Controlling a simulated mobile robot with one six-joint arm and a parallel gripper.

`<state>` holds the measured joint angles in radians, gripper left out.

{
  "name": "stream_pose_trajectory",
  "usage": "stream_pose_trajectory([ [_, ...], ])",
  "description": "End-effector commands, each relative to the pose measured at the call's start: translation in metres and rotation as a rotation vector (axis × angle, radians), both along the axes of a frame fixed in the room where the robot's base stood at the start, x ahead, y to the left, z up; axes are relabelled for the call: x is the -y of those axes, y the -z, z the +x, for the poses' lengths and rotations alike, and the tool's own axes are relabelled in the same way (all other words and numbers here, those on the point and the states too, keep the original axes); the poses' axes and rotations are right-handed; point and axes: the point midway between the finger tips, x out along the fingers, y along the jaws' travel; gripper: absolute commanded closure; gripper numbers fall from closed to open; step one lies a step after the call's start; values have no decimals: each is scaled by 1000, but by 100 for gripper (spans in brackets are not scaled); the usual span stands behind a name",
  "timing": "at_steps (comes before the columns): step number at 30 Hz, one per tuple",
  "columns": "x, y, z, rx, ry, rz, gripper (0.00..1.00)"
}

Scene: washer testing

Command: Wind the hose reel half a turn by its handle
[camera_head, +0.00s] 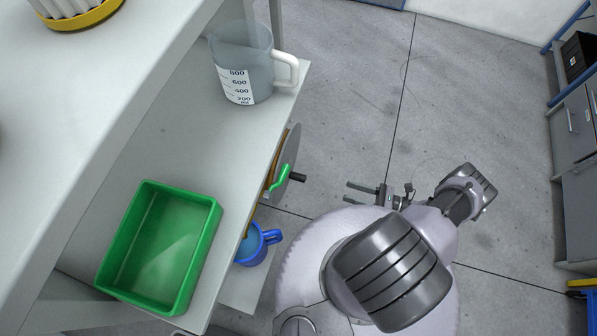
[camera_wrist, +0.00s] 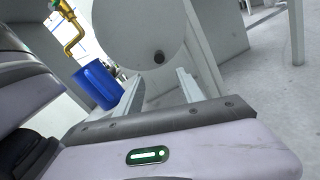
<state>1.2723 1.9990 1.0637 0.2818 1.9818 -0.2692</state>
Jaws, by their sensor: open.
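The hose reel (camera_head: 290,153) is a grey disc at the right edge of the shelf, seen nearly edge-on in the head view. In the wrist view the reel's round face (camera_wrist: 135,28) fills the top centre. Its short dark handle (camera_head: 298,178) sticks out to the right; it also shows in the wrist view (camera_wrist: 158,57), low on the disc. My gripper (camera_head: 349,193) is open and empty, right of the handle and apart from it. In the wrist view my gripper's two fingers (camera_wrist: 160,78) point toward the disc, with the handle beyond and between their tips.
A brass tap (camera_wrist: 71,30) and a blue mug (camera_wrist: 97,84) are left of the reel; the mug also shows below it (camera_head: 252,250). A measuring jug (camera_head: 239,65) and green bin (camera_head: 205,240) stand on the shelf.

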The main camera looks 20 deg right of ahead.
Motion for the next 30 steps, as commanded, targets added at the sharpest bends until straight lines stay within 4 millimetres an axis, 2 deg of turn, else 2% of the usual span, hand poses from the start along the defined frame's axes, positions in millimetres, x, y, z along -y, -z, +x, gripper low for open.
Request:
stream_pose_trajectory([
  [5, -33, -2, 23, -1, -8, 2, 55],
  [12, -93, 0, 65, -3, -11, 0, 55],
  [16, -116, 0, 82, -3, -10, 0, 55],
  [21, -134, 0, 96, -2, -7, -2, 55],
  [30, -138, -1, 100, -1, -5, -2, 55],
])
